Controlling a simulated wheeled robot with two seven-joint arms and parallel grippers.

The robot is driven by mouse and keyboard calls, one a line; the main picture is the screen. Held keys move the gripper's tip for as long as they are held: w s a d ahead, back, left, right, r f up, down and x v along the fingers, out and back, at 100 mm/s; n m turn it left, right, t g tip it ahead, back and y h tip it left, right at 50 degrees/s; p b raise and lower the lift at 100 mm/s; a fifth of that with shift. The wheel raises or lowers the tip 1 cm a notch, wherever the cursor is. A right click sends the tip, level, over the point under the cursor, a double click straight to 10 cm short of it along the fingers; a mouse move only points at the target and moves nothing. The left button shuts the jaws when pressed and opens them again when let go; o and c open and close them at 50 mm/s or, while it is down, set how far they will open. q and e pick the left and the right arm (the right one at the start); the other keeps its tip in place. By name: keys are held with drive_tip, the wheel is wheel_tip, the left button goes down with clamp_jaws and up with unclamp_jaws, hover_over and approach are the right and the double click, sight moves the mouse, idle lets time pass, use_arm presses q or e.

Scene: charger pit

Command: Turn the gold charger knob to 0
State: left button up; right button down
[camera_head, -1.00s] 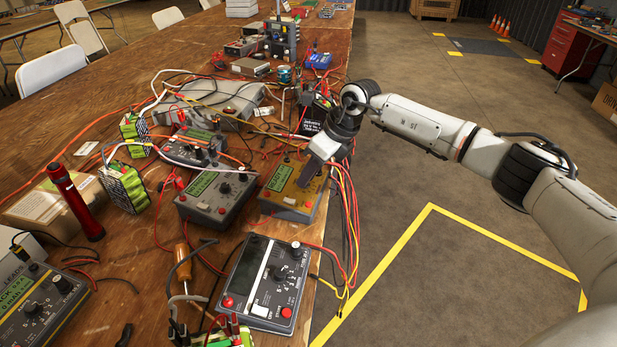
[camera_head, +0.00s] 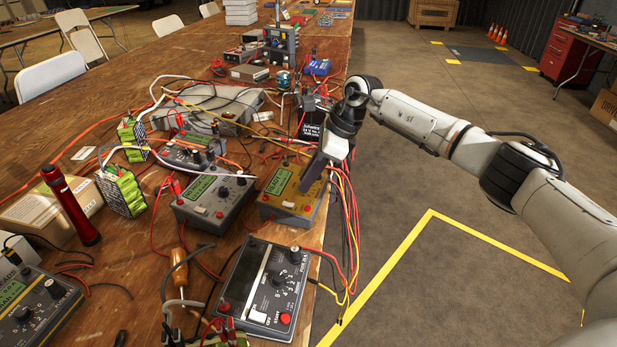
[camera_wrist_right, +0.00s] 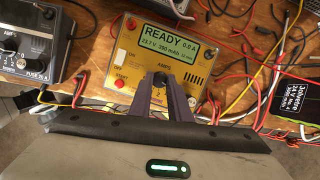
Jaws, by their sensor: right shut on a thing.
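The gold charger (camera_head: 293,207) sits near the table's right edge, with a green screen. In the right wrist view the gold charger (camera_wrist_right: 131,52) shows READY and 0.0 A on that screen. Its dark knob (camera_wrist_right: 160,78) is under the AMPS label. My right gripper (camera_wrist_right: 160,90) reaches down over the charger, its two fingers shut on the knob from both sides. In the head view the right gripper (camera_head: 312,174) hides the knob. The fingers cover most of the dial's marks, so I cannot read the knob's setting. My left gripper is not in view.
A grey charger (camera_head: 213,197) stands left of the gold one, and a black charger (camera_head: 265,290) stands in front. Red and yellow cables (camera_head: 346,220) hang over the table's right edge beside my gripper. A black battery block (camera_wrist_right: 301,94) is close by.

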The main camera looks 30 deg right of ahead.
drive_tip(key=c, duration=1.7)
unclamp_jaws()
drive_tip(key=shift+o, duration=0.2)
drive_tip(key=v, duration=1)
drive_tip(key=shift+r, duration=0.15)
